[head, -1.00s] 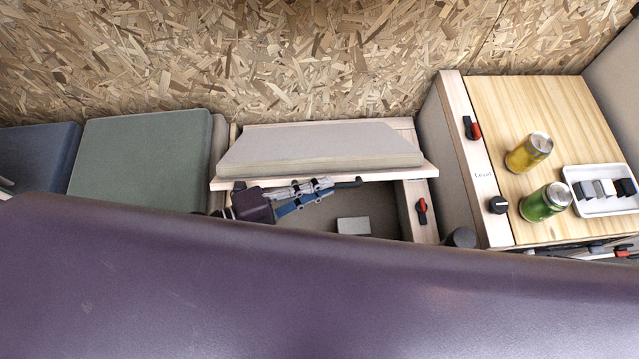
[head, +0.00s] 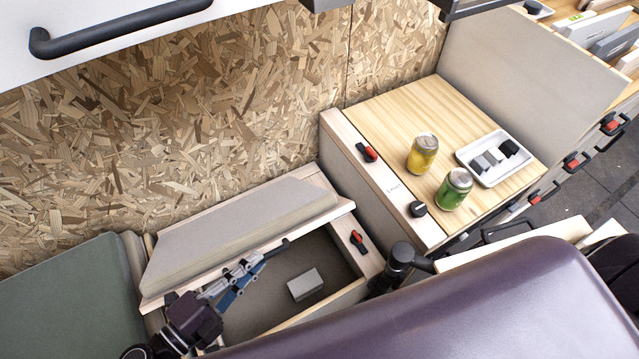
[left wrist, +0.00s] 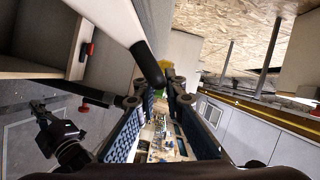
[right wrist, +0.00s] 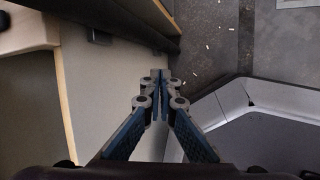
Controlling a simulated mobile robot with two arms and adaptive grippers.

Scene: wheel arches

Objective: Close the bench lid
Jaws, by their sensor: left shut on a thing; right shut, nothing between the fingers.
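The bench lid (head: 235,232), with a beige cushion on top, is tilted up over the open bench box (head: 325,248). A black handle (head: 280,247) sits at its front edge; a dark bar (left wrist: 148,62) also shows in the left wrist view. My left gripper (head: 262,258) is shut at this front edge, on the handle, with its fingers partly covering it. In the left wrist view its fingertips (left wrist: 155,92) meet around the bar's end. My right gripper (right wrist: 160,80) is shut and empty beside a pale panel, above a dark floor.
A grey block (head: 305,284) lies inside the box. A red-black latch (head: 358,241) is on the box's right rim. To the right, a wooden counter (head: 400,110) holds a yellow can (head: 422,154), a green can (head: 454,190) and a white tray (head: 490,178). A green cushion (head: 65,297) is left.

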